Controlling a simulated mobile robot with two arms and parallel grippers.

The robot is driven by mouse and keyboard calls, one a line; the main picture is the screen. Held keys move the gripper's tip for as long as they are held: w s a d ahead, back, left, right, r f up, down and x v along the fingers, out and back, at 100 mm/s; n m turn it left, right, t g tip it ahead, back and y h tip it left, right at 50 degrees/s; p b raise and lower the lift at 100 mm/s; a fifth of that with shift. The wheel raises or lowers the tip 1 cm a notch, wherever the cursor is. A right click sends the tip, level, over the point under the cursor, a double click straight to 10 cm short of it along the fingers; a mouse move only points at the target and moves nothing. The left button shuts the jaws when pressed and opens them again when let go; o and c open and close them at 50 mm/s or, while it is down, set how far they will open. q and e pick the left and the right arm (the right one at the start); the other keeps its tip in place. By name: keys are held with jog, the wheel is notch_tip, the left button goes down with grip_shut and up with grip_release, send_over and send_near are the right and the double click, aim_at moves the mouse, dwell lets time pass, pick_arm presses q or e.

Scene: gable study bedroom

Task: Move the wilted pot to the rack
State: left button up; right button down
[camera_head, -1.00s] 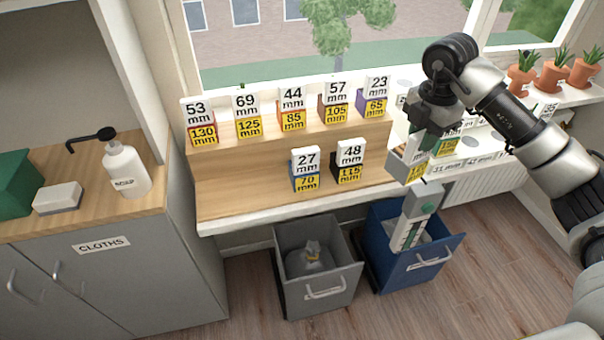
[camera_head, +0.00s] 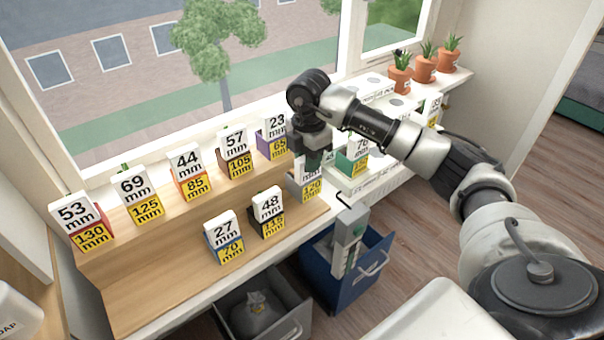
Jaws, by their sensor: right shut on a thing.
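My right gripper (camera_head: 314,160) reaches in from the right, pointing down at the right end of the stepped wooden stand (camera_head: 150,290). It is shut on a small greyish labelled pot (camera_head: 293,187), partly hidden by the gripper; the top of its tag is covered. I cannot tell whether its plant is wilted. Several similar pots with white and yellow number tags stand on the stand, among them 53 mm (camera_head: 77,222) and 48 mm (camera_head: 267,212). A white ledge with round holes (camera_head: 400,104) lies beyond my arm; I cannot tell whether it is the rack. My left gripper is out of view.
Terracotta pots with green plants (camera_head: 424,68) stand at the ledge's far end. A green tagged pot (camera_head: 352,160) is just right of the gripper. Below are a blue bin (camera_head: 335,275), a grey bin (camera_head: 285,325) and a grey-green device (camera_head: 347,242). Windows back the stand.

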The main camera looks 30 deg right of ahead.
jog(key=shift+w+f, duration=0.1)
jog(key=shift+f, duration=0.5)
notch_tip(320, 180, down, 3)
jog(key=shift+p, duration=0.35)
jog(key=shift+f, duration=0.25)
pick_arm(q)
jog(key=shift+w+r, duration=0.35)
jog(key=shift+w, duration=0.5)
pick_arm(e)
jog(key=c, duration=1)
grip_release()
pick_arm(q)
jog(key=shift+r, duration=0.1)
pick_arm(e)
jog(key=shift+o, duration=0.2)
notch_tip(320, 180, up, 12)
jog(key=shift+r+b, duration=0.15)
jog(key=shift+b, duration=0.95)
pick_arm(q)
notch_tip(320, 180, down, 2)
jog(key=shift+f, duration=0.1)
